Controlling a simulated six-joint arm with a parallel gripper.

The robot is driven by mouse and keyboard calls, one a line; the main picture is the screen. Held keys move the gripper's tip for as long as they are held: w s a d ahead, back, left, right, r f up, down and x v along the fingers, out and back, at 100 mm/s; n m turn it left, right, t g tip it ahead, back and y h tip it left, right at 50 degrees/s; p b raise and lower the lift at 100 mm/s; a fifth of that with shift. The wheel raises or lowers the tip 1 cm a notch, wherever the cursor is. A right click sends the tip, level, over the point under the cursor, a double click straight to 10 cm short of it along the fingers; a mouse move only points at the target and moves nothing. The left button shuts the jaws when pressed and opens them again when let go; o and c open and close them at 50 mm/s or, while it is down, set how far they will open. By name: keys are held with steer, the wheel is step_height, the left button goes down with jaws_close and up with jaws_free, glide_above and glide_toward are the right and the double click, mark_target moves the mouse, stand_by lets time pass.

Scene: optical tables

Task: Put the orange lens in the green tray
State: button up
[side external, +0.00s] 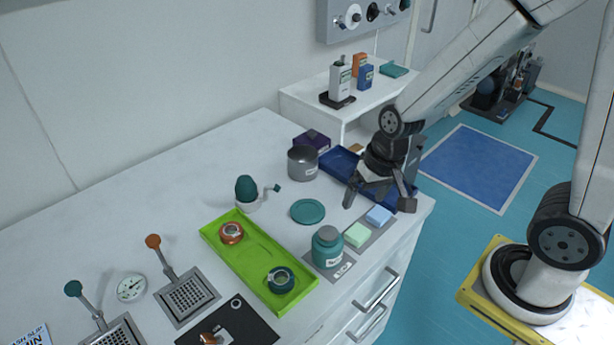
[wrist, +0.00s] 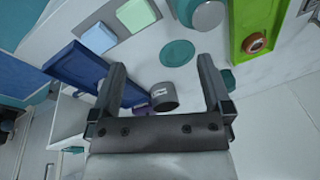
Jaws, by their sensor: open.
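The green tray (side external: 252,257) lies on the white worktop; its end also shows at the upper right of the wrist view (wrist: 265,15). The orange lens (side external: 231,232), a ring shape, rests inside the tray toward its far left end; it shows in the wrist view (wrist: 254,42) too. A dark teal lens (side external: 281,279) rests in the tray's near right end. My gripper (side external: 379,203) is open and empty, above the right part of the worktop, well apart from the tray. Its two spread fingers (wrist: 162,66) also show in the wrist view.
A blue tray (side external: 340,160) lies beneath and behind my gripper, beside a grey pot (side external: 302,163). A teal jar (side external: 327,246), a teal disc (side external: 308,211) and pale blocks (side external: 357,235) stand between my gripper and the green tray. A teal bulb (side external: 246,189) stands behind the tray.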

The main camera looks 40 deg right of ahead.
steer(key=s+d+n, duration=0.1)
steer(key=n, duration=0.1)
steer(key=s+d+n+h, duration=0.1)
steer(key=n, duration=0.1)
steer(key=shift+s+r+t, duration=0.15)
steer(key=shift+r+t, duration=0.15)
steer(key=shift+r, duration=0.1)
stand_by(0.9)
